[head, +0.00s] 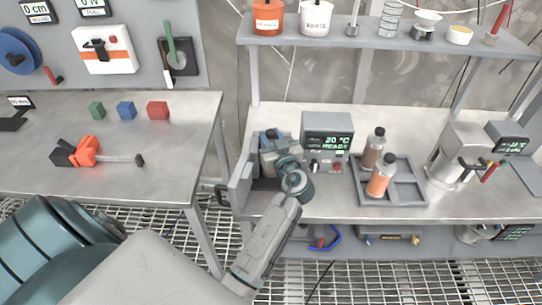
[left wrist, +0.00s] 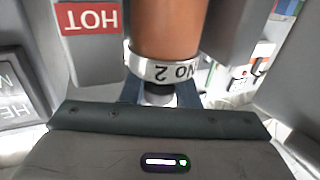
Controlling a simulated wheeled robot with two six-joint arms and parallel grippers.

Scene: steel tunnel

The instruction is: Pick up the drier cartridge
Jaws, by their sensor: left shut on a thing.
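My left gripper (head: 270,140) reaches into a grey open-fronted box at the left end of the right-hand bench. In the left wrist view it is shut on an orange-brown cylinder (left wrist: 168,28) with a pale band marked "NO 2" and a dark neck; this looks like the drier cartridge. The arm hides the cartridge in the head view. Two similar capped cylinders, one brown (head: 372,147) and one orange (head: 382,178), stand upright in a grey tray (head: 404,190). My right gripper is not in view.
The box's grey door (head: 240,181) stands open beside my arm. A control unit (head: 327,135) reading "20 °C READY" is right of the box. A red "HOT" sign (left wrist: 88,17) is close by. A shelf (head: 350,42) with containers runs above the bench.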

